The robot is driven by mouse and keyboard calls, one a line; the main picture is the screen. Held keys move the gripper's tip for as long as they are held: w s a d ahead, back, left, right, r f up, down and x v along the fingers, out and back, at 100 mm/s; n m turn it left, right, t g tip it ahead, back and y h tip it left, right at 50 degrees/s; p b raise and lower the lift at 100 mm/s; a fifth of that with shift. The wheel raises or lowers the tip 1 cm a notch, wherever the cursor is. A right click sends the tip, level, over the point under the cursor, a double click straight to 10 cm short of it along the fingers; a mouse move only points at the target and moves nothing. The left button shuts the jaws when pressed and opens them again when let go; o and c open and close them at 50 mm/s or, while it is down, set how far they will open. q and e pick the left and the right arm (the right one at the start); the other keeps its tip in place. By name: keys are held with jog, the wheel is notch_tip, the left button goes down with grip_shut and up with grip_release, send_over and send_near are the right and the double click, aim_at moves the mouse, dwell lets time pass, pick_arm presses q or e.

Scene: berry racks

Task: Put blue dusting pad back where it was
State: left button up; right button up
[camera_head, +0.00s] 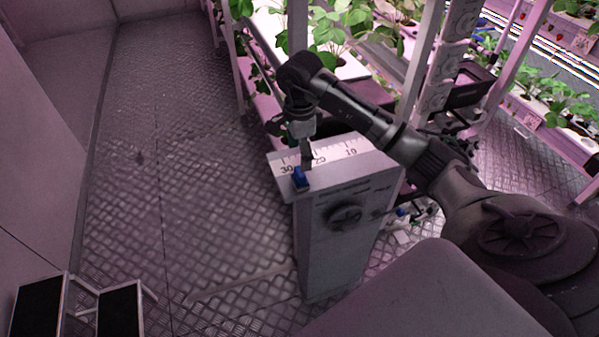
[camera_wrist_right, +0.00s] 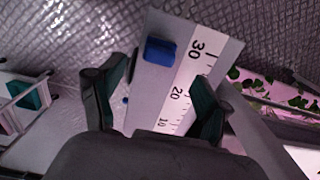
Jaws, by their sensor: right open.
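The blue dusting pad (camera_head: 300,178) rests on the top of a grey cabinet, near its left corner and the 30 mark of a white ruler strip (camera_head: 345,151). In the right wrist view the pad (camera_wrist_right: 160,50) lies flat beside the 30 mark, beyond my fingertips. My right gripper (camera_head: 305,160) points down over the cabinet top, close to the pad. In the right wrist view it (camera_wrist_right: 163,92) is open, with its fingers apart and nothing held between them. My left gripper is not in view.
The grey cabinet (camera_head: 345,245) stands on the patterned metal floor, with a round dark knob on its front. Plant racks (camera_head: 350,68) stand behind and to the right. A small step (camera_head: 120,308) is at the lower left.

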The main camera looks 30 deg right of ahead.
aim_at(299, 171)
notch_tip(299, 171, up, 3)
jog(key=shift+r+b, duration=0.2)
jog(key=shift+b, duration=0.15)
dwell(0.3)
